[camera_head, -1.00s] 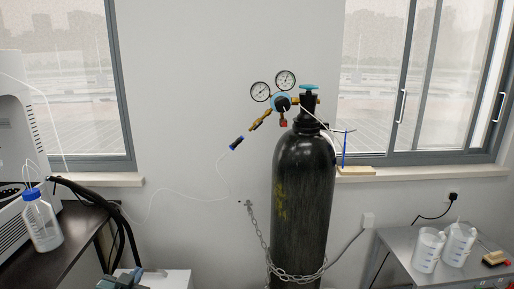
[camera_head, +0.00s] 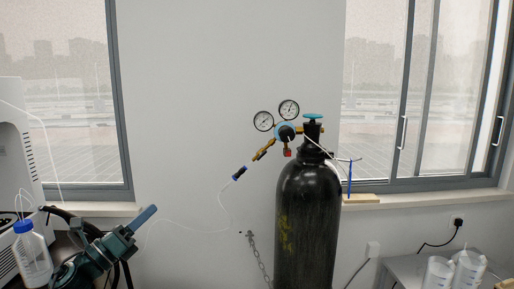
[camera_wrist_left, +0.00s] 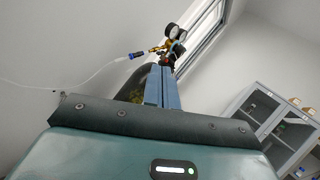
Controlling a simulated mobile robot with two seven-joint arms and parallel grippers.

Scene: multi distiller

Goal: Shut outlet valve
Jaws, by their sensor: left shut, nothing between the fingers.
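A gas regulator with a black knob (camera_head: 286,133), two round gauges (camera_head: 263,121) and a red-capped part (camera_head: 287,153) sits on the neck of a black cylinder (camera_head: 307,215). A brass outlet fitting (camera_head: 263,150) runs down left to a blue-ended connector (camera_head: 239,173) with a thin clear tube; which part is the outlet valve's handle is too small to tell. My left gripper (camera_head: 148,214) is shut and empty, left of and below the regulator, well apart from it. In the left wrist view its fingers (camera_wrist_left: 163,86) point towards the regulator (camera_wrist_left: 174,42). My right gripper is not in view.
A chain (camera_head: 256,255) hangs from the wall beside the cylinder. A blue-capped bottle (camera_head: 32,255) and a white machine (camera_head: 12,150) stand at the left. White jugs (camera_head: 468,270) stand on a grey table at the right. The wall between gripper and regulator is clear except for the tube.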

